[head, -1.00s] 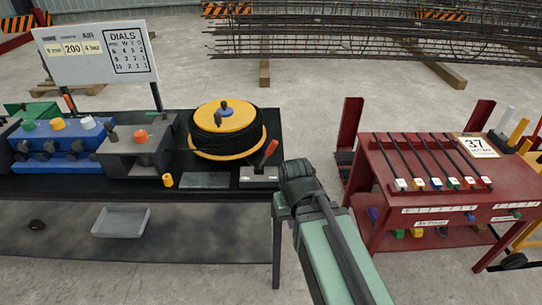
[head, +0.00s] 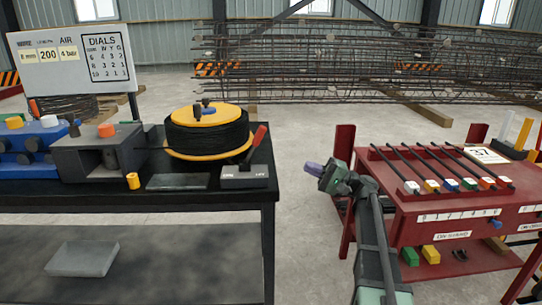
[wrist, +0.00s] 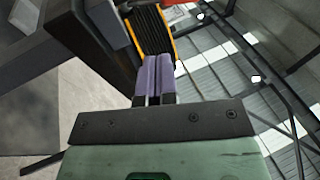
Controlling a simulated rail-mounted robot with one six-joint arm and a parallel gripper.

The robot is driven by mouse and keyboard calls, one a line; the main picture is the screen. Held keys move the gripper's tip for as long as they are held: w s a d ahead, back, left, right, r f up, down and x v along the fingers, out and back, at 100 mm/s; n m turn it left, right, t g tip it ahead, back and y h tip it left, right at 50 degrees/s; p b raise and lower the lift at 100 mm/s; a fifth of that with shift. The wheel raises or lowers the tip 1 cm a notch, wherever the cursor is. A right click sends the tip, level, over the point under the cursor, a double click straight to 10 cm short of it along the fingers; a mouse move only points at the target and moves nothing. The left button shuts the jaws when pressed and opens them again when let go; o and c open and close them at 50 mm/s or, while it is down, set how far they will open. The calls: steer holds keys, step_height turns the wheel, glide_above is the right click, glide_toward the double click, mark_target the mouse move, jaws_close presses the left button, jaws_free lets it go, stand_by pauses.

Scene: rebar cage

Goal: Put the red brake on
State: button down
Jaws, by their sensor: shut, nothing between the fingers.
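The red brake is a lever with a red handle (head: 257,140) on a grey box (head: 248,177) at the right end of the black table. The lever leans up and to the right; the small lettering on the box is too blurred to read surely. My gripper (head: 313,169) is right of the box, apart from it, with its purple fingers pointing left. In the wrist view its fingers (wrist: 153,80) are together and empty. A red piece (wrist: 177,2) is cut off at the top of the wrist view, close to the cable reel (wrist: 152,30).
The yellow reel (head: 208,133) stands left of the brake box on the black table (head: 130,197). A red rack (head: 430,202) with several rods stands right of my arm. Open floor lies between.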

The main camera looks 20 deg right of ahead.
steer(key=shift+s+d+r+y, duration=0.1)
steer(key=shift+d+r+y, duration=0.05)
steer(key=shift+r+y, duration=0.3)
steer(key=shift+s+d+r+y, duration=0.15)
steer(key=shift+r+y, duration=0.1)
steer(key=shift+r, duration=0.3)
steer(key=shift+w, duration=0.1)
steer(key=p, duration=0.6)
glide_toward(254, 146)
step_height(254, 146, up, 6)
steer(key=w+a, duration=0.2)
steer(key=a, duration=0.1)
steer(key=shift+w+a+f, duration=0.1)
steer(key=shift+w+a, duration=0.15)
steer(key=shift+w, duration=0.1)
